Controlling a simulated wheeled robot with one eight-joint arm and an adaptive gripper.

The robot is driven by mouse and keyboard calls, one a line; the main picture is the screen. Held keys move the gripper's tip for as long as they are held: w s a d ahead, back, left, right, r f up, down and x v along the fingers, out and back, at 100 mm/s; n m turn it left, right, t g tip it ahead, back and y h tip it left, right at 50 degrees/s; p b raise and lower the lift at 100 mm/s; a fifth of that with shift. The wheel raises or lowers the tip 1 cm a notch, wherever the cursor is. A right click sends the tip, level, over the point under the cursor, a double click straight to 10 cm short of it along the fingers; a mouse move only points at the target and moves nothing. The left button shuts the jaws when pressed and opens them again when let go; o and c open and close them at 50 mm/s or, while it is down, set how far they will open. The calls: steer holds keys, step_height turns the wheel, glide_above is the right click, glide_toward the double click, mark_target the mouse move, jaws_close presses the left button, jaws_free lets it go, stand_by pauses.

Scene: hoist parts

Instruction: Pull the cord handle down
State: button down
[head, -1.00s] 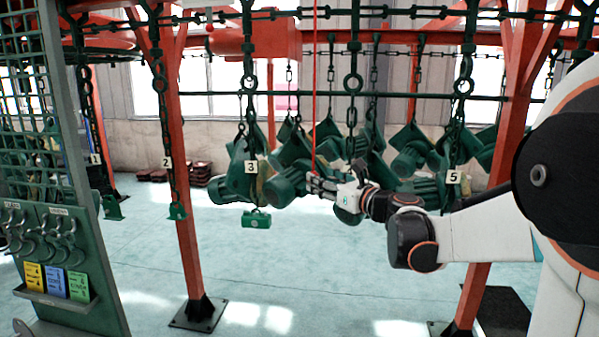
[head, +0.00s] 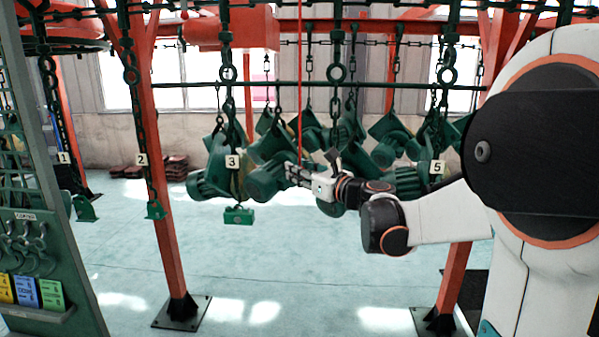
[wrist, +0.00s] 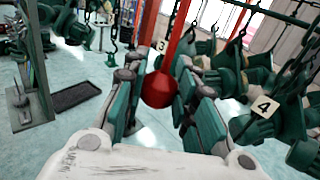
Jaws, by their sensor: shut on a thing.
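The red cord (head: 300,80) hangs straight down from above to my gripper (head: 294,173) in the head view. In the wrist view, the round red handle (wrist: 159,89) sits between the two green-padded fingers of my gripper (wrist: 158,76). The fingers are shut on it, one on each side. In the head view the handle is hidden by the fingers or too small to make out.
Dark green hoist bodies hang on chains around my gripper, by the number 3 tag (head: 232,161) and number 5 tag (head: 437,167). Red posts (head: 170,235) stand on both sides. A green tool panel (head: 45,215) is at left. The floor below is open.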

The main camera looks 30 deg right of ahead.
step_height(320, 180, down, 5)
steer(key=b, duration=0.3)
steer(key=shift+r, duration=0.2)
steer(key=c, duration=1.7)
jaws_free()
steer(key=o, duration=0.4)
steer(key=shift+s+d, duration=0.25)
steer(key=shift+s, duration=1)
steer(key=shift+s+d, duration=0.25)
steer(key=shift+s, duration=1)
steer(key=shift+s+d, duration=0.25)
steer(key=shift+s, duration=1)
